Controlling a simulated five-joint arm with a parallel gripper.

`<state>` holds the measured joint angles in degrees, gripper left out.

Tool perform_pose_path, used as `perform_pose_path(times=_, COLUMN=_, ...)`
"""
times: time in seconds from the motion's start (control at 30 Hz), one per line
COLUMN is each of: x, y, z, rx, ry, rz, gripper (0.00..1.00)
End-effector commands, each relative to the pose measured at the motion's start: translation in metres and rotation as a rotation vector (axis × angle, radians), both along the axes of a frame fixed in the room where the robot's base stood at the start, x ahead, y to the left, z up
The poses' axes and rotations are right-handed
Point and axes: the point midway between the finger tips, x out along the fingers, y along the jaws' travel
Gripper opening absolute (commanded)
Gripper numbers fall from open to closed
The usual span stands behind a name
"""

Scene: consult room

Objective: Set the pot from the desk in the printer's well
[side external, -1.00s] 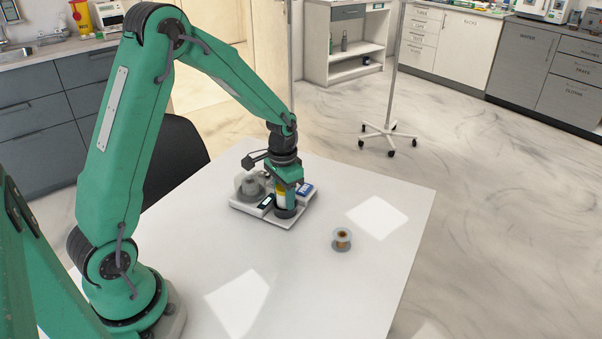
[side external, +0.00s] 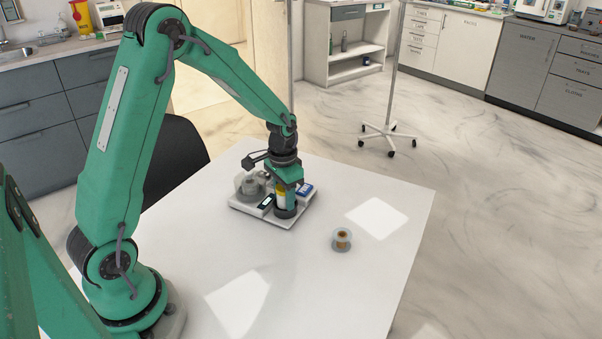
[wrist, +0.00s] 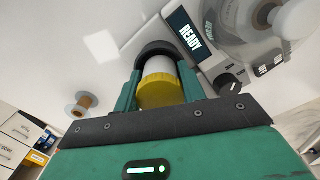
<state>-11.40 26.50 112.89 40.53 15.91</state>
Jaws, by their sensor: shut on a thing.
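The pot (side external: 283,201) is white with a yellow lid, and it stands upright. It also shows in the wrist view (wrist: 159,88). My gripper (side external: 286,204) is shut on it, with green fingers on both sides. The printer (side external: 247,208) is a low white unit on the desk, with a display reading READY in the wrist view (wrist: 186,33). The pot's lower end is at the dark round well (side external: 285,212) at the printer's right front. The well's rim hides that end, so I cannot tell whether it rests on the bottom.
A small spool (side external: 341,239) lies on the white desk (side external: 380,270), right of the printer. A clear-covered roll (side external: 250,187) sits on the printer's left, and a blue piece (side external: 305,189) at its back right. The desk's front is clear.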

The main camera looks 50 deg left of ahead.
Motion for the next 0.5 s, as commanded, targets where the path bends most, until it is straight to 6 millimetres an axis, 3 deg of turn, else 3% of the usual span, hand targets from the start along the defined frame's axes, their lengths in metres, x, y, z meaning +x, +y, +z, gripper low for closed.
perform_pose_path(times=0.03, x=-0.0017, y=-0.0004, z=-0.0103, rx=-0.002, ry=0.005, rz=0.000, gripper=0.19)
perform_pose_path(times=0.5, x=-0.0027, y=-0.0006, z=-0.0140, rx=-0.001, ry=0.008, rz=0.000, gripper=0.18)
